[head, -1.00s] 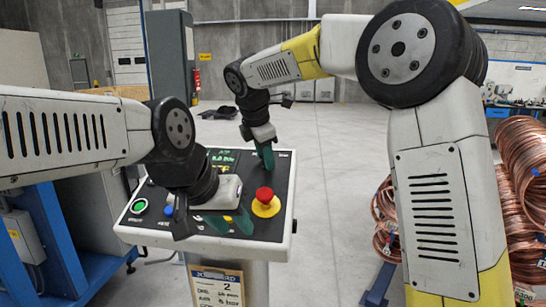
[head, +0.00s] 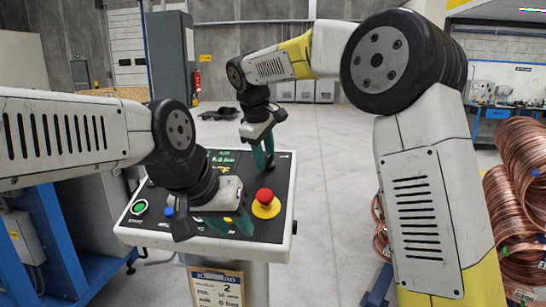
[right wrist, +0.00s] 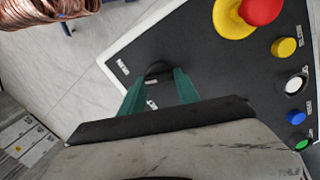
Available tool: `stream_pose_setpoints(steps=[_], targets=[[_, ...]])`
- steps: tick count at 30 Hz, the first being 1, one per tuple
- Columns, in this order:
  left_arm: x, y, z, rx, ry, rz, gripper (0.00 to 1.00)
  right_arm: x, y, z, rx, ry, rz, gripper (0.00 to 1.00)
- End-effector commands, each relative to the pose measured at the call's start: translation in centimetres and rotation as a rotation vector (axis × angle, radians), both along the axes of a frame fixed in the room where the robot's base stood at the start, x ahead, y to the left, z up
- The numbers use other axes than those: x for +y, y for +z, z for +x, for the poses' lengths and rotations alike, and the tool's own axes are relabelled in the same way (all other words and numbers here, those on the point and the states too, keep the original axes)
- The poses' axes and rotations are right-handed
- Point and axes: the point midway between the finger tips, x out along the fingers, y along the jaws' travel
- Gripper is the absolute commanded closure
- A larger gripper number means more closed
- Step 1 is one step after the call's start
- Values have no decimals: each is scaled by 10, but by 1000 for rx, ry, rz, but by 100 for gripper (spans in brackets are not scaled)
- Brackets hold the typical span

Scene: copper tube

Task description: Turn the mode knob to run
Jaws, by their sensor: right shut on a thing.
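The mode knob (right wrist: 158,70) is a dark round knob on the black panel, seen between the fingertips in the right wrist view. My right gripper (right wrist: 158,78) is shut on it, with a green finger on each side. In the head view my right gripper (head: 264,158) points down at the far right part of the panel, and its fingers hide the knob there. White labels (right wrist: 122,67) lie beside the knob, too small to read. My left gripper (head: 230,222) hangs over the near part of the panel, its green fingers apart, with nothing seen held.
A red emergency stop (head: 265,196) on a yellow base stands right of my left gripper. A green button (head: 139,207) and a blue button (head: 169,211) are at the panel's left. Copper coils (head: 522,160) stand at the right.

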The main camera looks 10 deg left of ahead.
Motion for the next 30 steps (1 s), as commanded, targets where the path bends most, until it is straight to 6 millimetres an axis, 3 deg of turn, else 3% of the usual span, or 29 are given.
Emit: stream_pose_setpoints(steps=[15, 30], targets=[[0, 0, 0, 0, 0, 0, 64, 0, 2, 2, -2, -332, 151, 100], [0, 0, 0, 0, 0, 0, 64, -1, 2, 3, -2, -410, 186, 100]])
